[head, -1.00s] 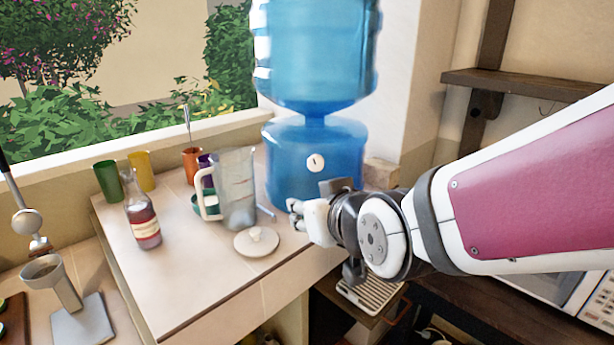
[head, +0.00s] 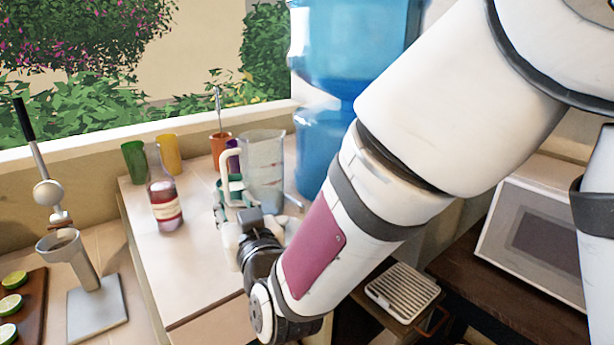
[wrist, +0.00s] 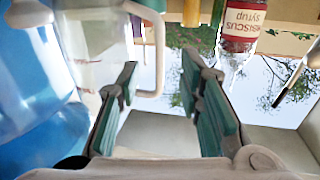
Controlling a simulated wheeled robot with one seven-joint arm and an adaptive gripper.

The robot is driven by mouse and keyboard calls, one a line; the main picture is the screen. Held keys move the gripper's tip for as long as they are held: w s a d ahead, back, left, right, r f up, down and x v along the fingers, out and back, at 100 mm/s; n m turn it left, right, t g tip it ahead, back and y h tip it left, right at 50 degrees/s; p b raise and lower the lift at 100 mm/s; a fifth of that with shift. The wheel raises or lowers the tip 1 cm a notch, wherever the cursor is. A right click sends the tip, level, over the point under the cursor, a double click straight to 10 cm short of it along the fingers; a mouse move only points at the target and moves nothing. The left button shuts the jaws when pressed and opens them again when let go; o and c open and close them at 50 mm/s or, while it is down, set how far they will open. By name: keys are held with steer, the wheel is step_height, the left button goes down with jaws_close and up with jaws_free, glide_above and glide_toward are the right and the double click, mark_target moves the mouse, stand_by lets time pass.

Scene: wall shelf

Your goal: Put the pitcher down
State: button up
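The clear pitcher (head: 266,168) with a white handle (head: 227,166) stands upright on the counter beside the blue water jug. Its lower part is partly hidden by my gripper in the head view. My gripper (head: 232,196) is in front of the pitcher, near the handle side. In the wrist view, which looks upside down, my gripper (wrist: 160,62) has its two green-padded fingers spread wide. The pitcher (wrist: 100,55) is at the left there, and its handle (wrist: 157,50) shows near the gap between the fingertips. Nothing is clearly gripped.
The syrup bottle (head: 165,205) stands left of the pitcher; green (head: 133,162), yellow (head: 168,154) and orange (head: 220,147) cups are behind. The water jug (head: 318,150) is close on the right. A citrus press (head: 85,270) stands at the left. The counter's front left (head: 175,275) is clear.

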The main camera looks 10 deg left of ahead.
mark_target(227, 188)
steer(key=shift+x, duration=3.95)
jaws_close()
